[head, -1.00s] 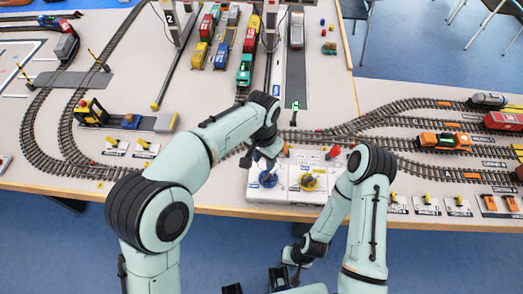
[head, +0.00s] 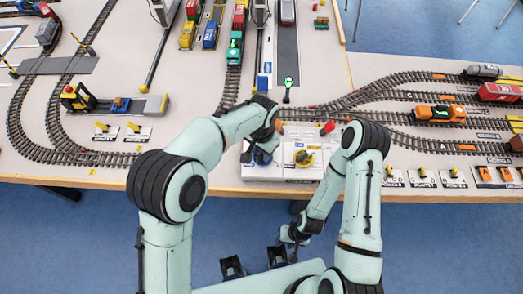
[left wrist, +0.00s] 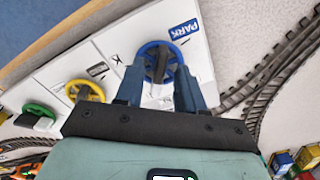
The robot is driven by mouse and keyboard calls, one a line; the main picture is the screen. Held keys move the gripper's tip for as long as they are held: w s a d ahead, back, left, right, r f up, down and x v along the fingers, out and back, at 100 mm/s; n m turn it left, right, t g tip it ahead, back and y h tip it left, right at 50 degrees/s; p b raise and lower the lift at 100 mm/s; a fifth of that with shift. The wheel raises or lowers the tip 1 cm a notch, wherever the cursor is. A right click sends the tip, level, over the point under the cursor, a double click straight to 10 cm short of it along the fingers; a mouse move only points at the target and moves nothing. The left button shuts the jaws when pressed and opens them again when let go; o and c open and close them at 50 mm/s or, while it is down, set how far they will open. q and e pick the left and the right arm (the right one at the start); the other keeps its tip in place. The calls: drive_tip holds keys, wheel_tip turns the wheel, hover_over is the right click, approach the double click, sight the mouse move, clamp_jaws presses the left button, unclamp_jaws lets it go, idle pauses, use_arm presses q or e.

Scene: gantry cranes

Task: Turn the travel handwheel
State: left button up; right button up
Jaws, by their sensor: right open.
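The control panel (head: 283,172) lies at the table's front edge. It carries a blue handwheel (left wrist: 160,62) and a yellow handwheel (left wrist: 86,91); the yellow one also shows in the head view (head: 304,158). A green handwheel (left wrist: 38,110) shows farther left in the left wrist view. Which is the travel wheel, I cannot read. My left gripper (left wrist: 159,75) is over the blue wheel, its two fingers apart at opposite sides of the rim. Whether they touch it, I cannot tell. My right gripper (head: 255,262) is open and empty, low in front of the table.
A red knob (head: 327,128) stands at the panel's back right. Train tracks (head: 370,98) with wagons run behind and right of the panel. A "PARK" label (left wrist: 184,30) sits beside the blue wheel. Blue floor is free in front of the table.

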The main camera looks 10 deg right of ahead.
use_arm(q)
drive_tip(key=shift+f, duration=0.15)
clamp_jaws()
drive_tip(key=shift+n, duration=0.4)
drive_tip(key=n, duration=0.3)
drive_tip(key=shift+s+d, duration=0.1)
drive_tip(key=n, duration=0.3)
drive_tip(key=shift+n, duration=0.3)
drive_tip(key=n, duration=0.6)
drive_tip(key=shift+d, duration=0.25)
drive_tip(key=shift+n, duration=0.3)
